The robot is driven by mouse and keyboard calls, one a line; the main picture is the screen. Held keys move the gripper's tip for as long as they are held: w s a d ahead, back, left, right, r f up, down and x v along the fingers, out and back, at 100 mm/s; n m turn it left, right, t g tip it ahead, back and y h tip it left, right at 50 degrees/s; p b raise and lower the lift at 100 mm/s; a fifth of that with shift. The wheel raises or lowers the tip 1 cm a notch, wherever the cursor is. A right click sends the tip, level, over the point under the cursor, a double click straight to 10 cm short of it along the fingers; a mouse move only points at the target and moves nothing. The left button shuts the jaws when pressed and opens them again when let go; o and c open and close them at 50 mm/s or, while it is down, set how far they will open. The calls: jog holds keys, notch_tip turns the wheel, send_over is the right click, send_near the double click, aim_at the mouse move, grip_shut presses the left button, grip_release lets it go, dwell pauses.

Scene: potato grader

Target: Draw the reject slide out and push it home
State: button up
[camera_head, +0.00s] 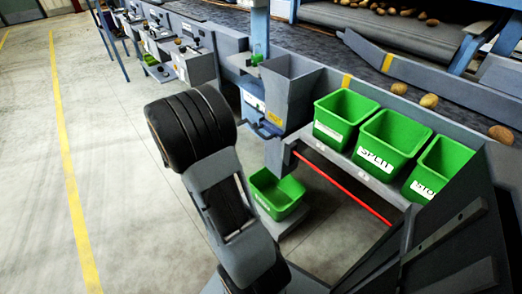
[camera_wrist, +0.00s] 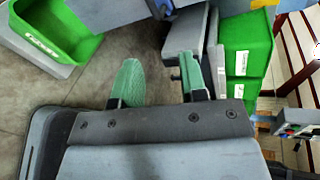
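I cannot tell for certain which part is the reject slide. In the head view, a blue unit (camera_head: 258,104) with a dark bar-like handle (camera_head: 264,131) and a yellow label sits beside the grey hopper (camera_head: 289,92). My gripper (camera_wrist: 160,62) shows only in the wrist view; its two green-padded fingers are apart with nothing held between them. A grey panel edge (camera_wrist: 186,40) lies beyond the right finger, and a blue surface with a small dark fitting (camera_wrist: 161,9) is at the top. In the head view my arm hides the gripper.
Green bins (camera_head: 343,112) stand on a grey shelf right of the hopper, above a red rail (camera_head: 343,187). Another green bin (camera_head: 276,194) sits low below. Potatoes (camera_head: 429,100) lie along the conveyor edge. Open concrete floor with a yellow line (camera_head: 72,190) is at left.

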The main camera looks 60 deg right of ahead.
aim_at(261, 135)
jog(key=s+d+f+n+b, duration=0.1)
jog(key=d+f+b, duration=0.1)
jog(key=d, duration=0.3)
jog(key=s+d+f+n+b, duration=0.1)
jog(key=d+f+b, duration=0.1)
jog(key=d, duration=0.3)
jog(key=s+d+f+n+h+b, duration=0.1)
jog(key=d+f+b, duration=0.1)
jog(key=d, duration=0.2)
jog(key=shift+s+d, duration=0.25)
jog(key=shift+d, duration=0.15)
jog(key=shift+c, duration=0.5)
grip_shut()
